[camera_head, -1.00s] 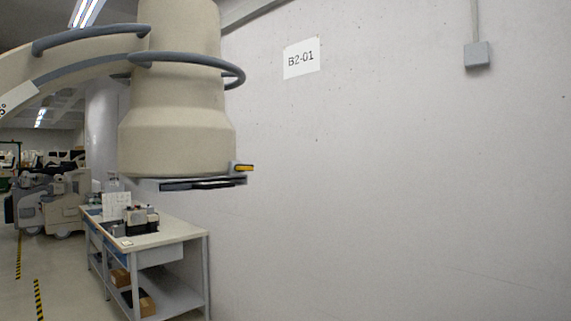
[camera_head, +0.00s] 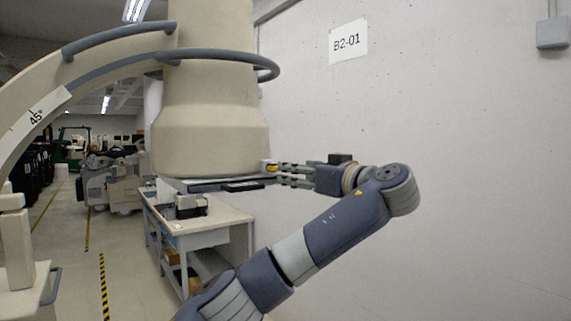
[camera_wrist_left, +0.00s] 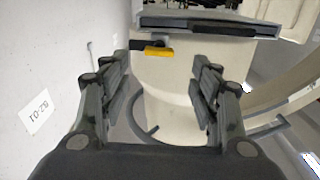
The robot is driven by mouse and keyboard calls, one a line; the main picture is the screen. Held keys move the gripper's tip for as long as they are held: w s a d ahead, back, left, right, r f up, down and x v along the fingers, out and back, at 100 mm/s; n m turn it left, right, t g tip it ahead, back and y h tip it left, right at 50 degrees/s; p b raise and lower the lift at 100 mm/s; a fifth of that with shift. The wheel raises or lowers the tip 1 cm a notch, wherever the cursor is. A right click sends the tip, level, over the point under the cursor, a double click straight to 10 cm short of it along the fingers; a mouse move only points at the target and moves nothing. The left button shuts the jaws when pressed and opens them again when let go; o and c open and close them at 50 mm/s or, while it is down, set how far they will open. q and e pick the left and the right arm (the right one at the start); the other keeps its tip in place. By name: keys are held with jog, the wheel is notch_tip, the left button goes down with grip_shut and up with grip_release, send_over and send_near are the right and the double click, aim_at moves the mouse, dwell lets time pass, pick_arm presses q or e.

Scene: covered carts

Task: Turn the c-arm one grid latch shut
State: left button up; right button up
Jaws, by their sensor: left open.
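The c-arm's beige cylindrical head (camera_head: 210,125) hangs at upper left centre in the head view, with a flat dark grid holder (camera_head: 205,185) under it. The small yellow latch (camera_head: 269,168) sits at the holder's right end. In the left wrist view the latch (camera_wrist_left: 158,52) has a yellow handle lying sideways on a black base, below the grid holder (camera_wrist_left: 205,23). My left gripper (camera_head: 279,175) is at the latch in the head view, fingers pointing left. In the wrist view its open fingers (camera_wrist_left: 161,68) flank the latch. Contact cannot be told. My right gripper is not in view.
A workbench (camera_head: 225,228) with equipment stands below and behind the c-arm head. A bare wall (camera_head: 460,190) with a B2-01 sign (camera_head: 348,43) is on the right, close behind my arm. The curved c-arm (camera_head: 85,85) fills the left.

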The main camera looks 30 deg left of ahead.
pick_arm(q)
jog(key=p+x, duration=0.4)
jog(key=x, duration=0.4)
jog(key=shift+w, duration=0.15)
jog(key=c, duration=1.1)
